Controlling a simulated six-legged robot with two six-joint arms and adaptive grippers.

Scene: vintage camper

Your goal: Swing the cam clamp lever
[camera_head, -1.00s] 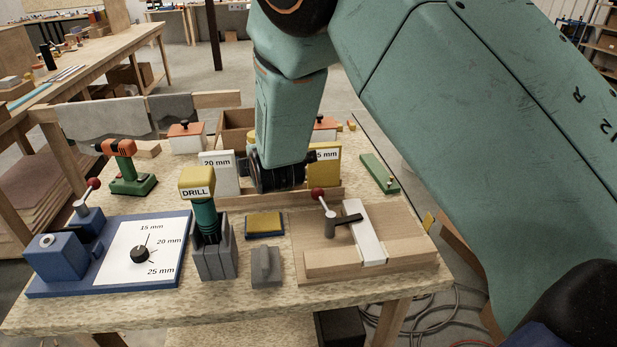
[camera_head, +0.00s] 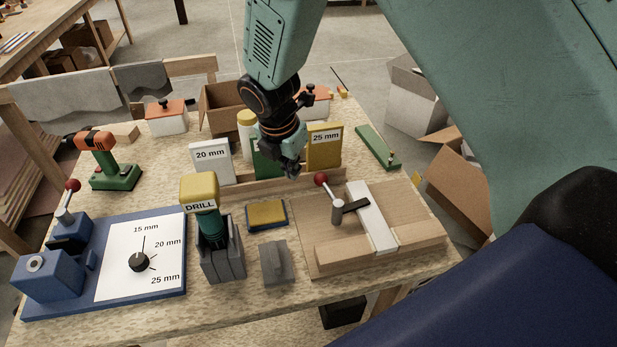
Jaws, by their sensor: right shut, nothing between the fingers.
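A clamp lever with a red ball knob (camera_head: 321,180) stands on a grey post (camera_head: 338,212) on the wooden fixture (camera_head: 410,207) at the right of the table. The lever leans up to the left from the post. A second red-knobbed lever (camera_head: 66,205) stands on the blue jig (camera_head: 140,304) at the left. My right gripper (camera_head: 291,172) is shut and empty, pointing down just behind and left of the right-hand knob, apart from it. My left gripper is out of view.
A DRILL-labelled tool (camera_head: 200,195) sits in a grey holder. A yellow-topped pad (camera_head: 267,214) and grey block (camera_head: 277,262) lie left of the fixture.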

